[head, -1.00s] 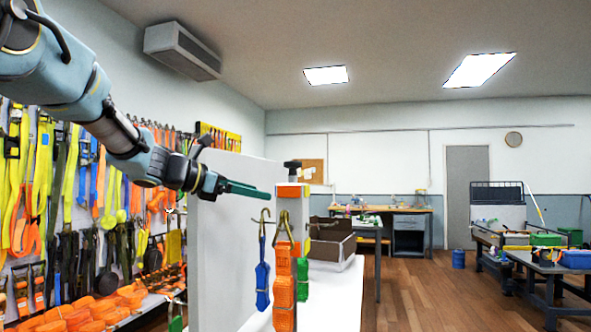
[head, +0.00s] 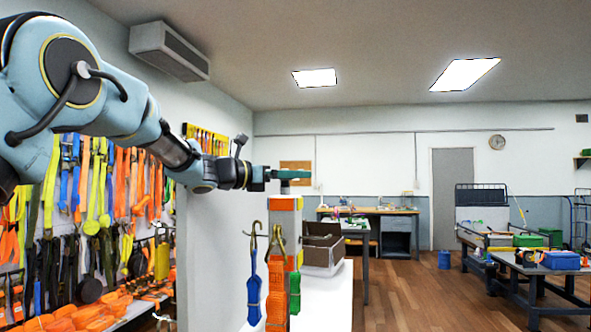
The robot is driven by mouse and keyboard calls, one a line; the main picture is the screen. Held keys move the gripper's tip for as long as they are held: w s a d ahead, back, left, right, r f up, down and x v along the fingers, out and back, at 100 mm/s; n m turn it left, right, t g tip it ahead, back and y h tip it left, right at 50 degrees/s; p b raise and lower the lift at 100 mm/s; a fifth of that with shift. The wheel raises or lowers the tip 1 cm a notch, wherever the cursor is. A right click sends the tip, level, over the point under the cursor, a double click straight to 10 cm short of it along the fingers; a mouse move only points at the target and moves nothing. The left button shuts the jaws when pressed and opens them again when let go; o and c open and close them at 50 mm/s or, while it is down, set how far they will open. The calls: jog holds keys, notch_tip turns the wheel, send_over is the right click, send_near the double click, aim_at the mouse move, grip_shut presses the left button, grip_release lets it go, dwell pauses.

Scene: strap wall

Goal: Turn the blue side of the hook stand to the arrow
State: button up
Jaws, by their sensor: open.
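The hook stand is a pale post with an orange panel (head: 284,204) at its top, facing me. Hooks on it carry a blue strap (head: 254,290), an orange strap (head: 277,295) and a green strap (head: 295,293). A blue side of the stand and the arrow are not visible. My gripper (head: 296,175), with green fingers, is open at the top of the stand.
A white panel (head: 215,240) rises to the left, before a wall of straps.

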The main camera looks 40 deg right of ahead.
jog(key=shift+s+d, duration=0.15)
jog(key=shift+d, duration=0.45)
grip_shut()
dwell(0.4)
